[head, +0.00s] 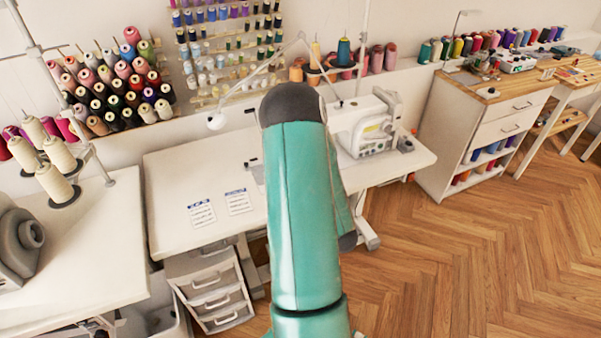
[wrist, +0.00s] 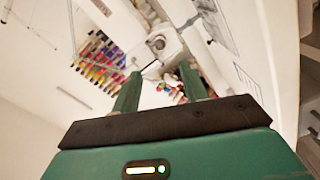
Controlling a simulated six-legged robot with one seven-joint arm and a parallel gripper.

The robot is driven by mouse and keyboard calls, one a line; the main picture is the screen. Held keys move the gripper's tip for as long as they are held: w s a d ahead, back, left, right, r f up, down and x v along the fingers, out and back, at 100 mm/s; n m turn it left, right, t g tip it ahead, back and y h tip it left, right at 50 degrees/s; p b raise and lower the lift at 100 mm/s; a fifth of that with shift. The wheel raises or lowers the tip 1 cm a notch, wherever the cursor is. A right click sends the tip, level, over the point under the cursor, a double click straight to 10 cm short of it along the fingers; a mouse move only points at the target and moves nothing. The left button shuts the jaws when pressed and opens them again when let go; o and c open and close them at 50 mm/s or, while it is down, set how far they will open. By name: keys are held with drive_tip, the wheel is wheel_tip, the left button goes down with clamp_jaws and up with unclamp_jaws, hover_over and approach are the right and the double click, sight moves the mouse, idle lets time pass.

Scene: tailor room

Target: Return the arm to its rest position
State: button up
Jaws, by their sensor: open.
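My green arm rises through the middle of the head view, with a dark rounded joint at its top. It covers part of the white sewing table (head: 170,215) and what lies behind it. My gripper does not show in the head view. In the wrist view my gripper (wrist: 160,82) shows two green fingers on a dark bar, set apart with nothing between them. Behind the fingers are a tilted white surface, a sewing machine part and rows of coloured thread spools.
A white sewing machine (head: 368,125) stands on the table, right of my arm. A drawer unit (head: 213,290) is below. A cabinet (head: 480,130) stands at right. Another table (head: 75,250) with thread cones is at left. The wooden floor (head: 480,260) at right is clear.

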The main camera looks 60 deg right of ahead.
drive_tip(key=shift+v, duration=1)
